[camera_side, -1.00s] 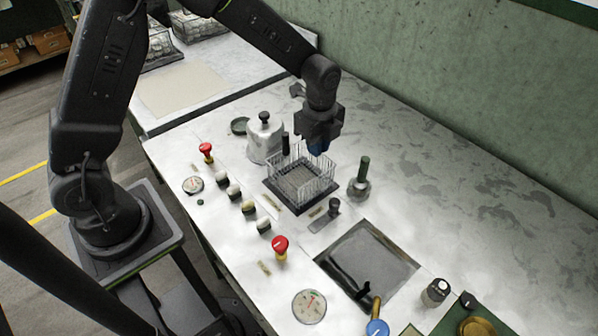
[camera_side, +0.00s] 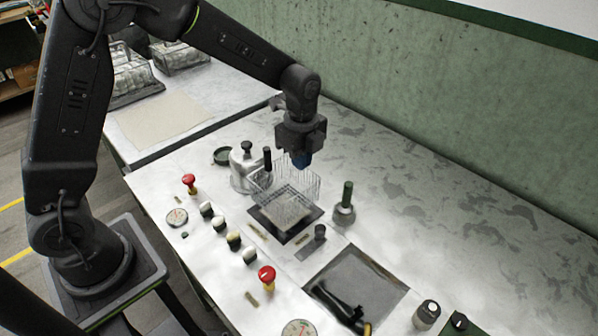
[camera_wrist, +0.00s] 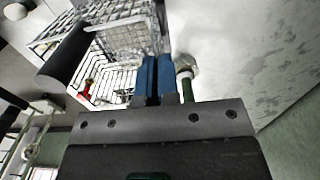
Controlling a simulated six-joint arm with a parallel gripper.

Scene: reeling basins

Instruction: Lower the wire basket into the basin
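The wire basket (camera_side: 284,187) is a square mesh cage. In the side view it hangs above a dark square recess (camera_side: 264,222), with its floor over the pale bottom. In the wrist view the basket (camera_wrist: 115,45) fills the upper left. My gripper (camera_side: 301,160) is at the basket's far right side. Its blue fingertips (camera_wrist: 158,78) are almost together at the basket's edge and appear shut on its wall; the contact is mostly hidden. A larger rectangular basin (camera_side: 362,278) with a grey bottom lies nearer the camera, with no basket in it.
A metal pot (camera_side: 243,172) with a black handle stands left of the basket. A post with a green handle (camera_side: 346,196) stands right of it. Red knobs (camera_side: 267,278), pale knobs and a gauge (camera_side: 177,218) line the counter's left edge. The right counter is mostly clear.

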